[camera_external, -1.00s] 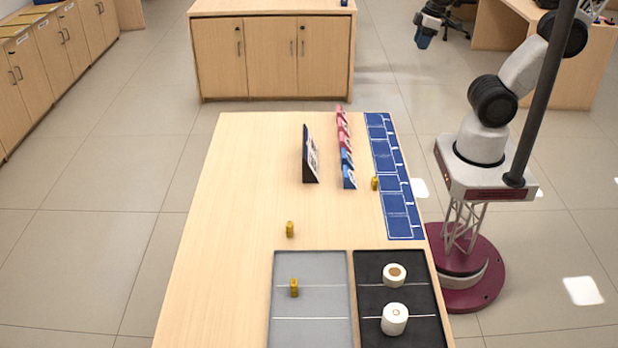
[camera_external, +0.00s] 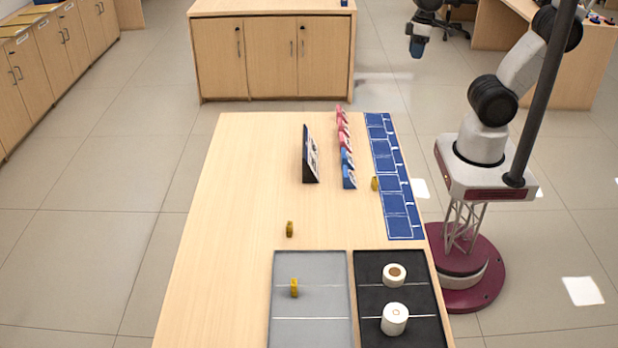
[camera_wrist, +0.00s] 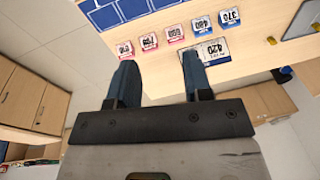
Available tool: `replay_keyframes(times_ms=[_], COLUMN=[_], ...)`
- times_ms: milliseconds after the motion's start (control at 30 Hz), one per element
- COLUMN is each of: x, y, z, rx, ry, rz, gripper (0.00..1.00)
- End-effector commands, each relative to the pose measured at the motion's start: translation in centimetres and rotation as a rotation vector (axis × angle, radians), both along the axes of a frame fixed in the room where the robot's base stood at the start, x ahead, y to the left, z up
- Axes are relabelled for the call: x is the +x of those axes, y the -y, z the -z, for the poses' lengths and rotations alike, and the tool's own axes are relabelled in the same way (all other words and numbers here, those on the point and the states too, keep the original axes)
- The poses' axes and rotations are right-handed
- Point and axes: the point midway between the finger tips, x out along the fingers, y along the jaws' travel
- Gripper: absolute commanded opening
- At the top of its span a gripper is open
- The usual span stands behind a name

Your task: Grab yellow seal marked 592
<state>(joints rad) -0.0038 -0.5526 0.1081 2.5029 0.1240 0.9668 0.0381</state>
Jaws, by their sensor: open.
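Three small yellow seals show in the external view. One (camera_external: 290,229) stands on the bare wood of the counter, one (camera_external: 294,288) stands in the grey tray (camera_external: 335,262), and one (camera_external: 375,184) is at the left edge of the blue mat (camera_external: 402,212). Their markings are too small to read, so I cannot tell which is 592. A small yellow piece (camera_wrist: 271,41) also shows in the wrist view. My gripper (camera_external: 416,46) is open and empty, high beyond the counter's far end. Its blue fingers (camera_wrist: 159,65) show in the wrist view with nothing between them.
A dark upright sign (camera_external: 310,155) and a row of red and blue number cards (camera_external: 345,150) stand left of the mat. A black tray (camera_external: 372,338) holds two white rolls (camera_external: 395,319). The counter's left side (camera_external: 225,230) is clear.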

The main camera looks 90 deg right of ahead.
Motion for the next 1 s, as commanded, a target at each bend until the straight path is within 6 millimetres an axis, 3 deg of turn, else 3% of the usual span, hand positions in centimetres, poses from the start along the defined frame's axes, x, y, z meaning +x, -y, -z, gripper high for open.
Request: replay_keyframes(times_ms=[1000], x=[9.2], y=[-11.7], z=[13.7], rx=[0.510], ry=[-0.603], rz=[0.437], gripper=[0.46])
